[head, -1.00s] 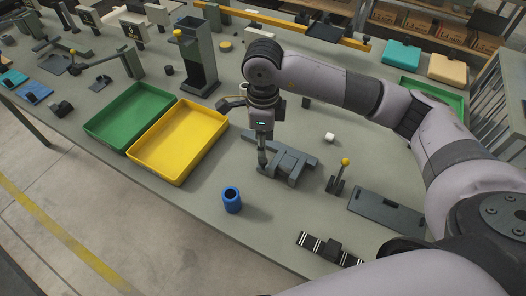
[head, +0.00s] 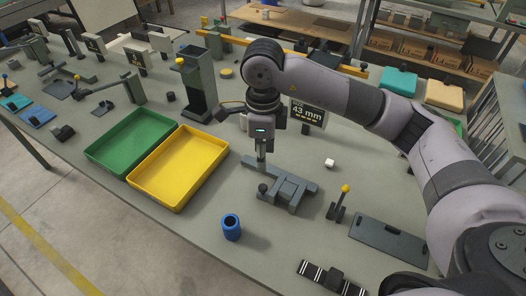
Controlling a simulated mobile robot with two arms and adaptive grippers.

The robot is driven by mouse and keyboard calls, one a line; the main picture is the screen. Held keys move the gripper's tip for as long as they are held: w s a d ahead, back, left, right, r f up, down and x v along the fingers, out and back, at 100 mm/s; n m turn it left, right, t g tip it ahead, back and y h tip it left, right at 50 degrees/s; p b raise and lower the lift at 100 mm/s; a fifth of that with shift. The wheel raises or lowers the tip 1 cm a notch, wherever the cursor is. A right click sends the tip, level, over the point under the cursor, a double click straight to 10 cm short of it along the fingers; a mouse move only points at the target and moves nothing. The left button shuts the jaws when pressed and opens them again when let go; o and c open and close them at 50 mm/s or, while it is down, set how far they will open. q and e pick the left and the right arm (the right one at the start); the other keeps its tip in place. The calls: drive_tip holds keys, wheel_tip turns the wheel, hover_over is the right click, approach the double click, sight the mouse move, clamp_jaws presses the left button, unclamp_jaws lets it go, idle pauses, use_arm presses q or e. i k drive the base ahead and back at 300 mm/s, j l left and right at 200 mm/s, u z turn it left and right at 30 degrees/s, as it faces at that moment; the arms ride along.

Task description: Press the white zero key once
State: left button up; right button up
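A small white block (head: 330,162), which may be the white zero key, sits on the bench right of my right gripper. A dark display (head: 307,113) reading "43 mm" stands behind the gripper, partly hidden by my arm. My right gripper (head: 261,158) points down at the back left end of a grey fixture (head: 290,191), near a dark round knob (head: 262,188). Its fingers look narrow and close together, but I cannot tell whether they are shut. It is apart from the white block. My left gripper is not in view.
A yellow tray (head: 175,208) and a green tray (head: 128,172) lie left. A blue cup (head: 231,228) stands in front. A yellow-knobbed lever (head: 338,204) and a dark plate (head: 388,240) are right. A grey tower (head: 200,90) stands behind the trays. Bench around the white block is clear.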

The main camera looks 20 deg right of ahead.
sight(330, 163)
drive_tip(key=k+j, duration=0.25)
drive_tip(key=k, duration=0.2)
drive_tip(key=k+j, duration=0.3)
drive_tip(key=k, duration=0.2)
drive_tip(key=k+j, duration=0.25)
drive_tip(key=k, duration=0.2)
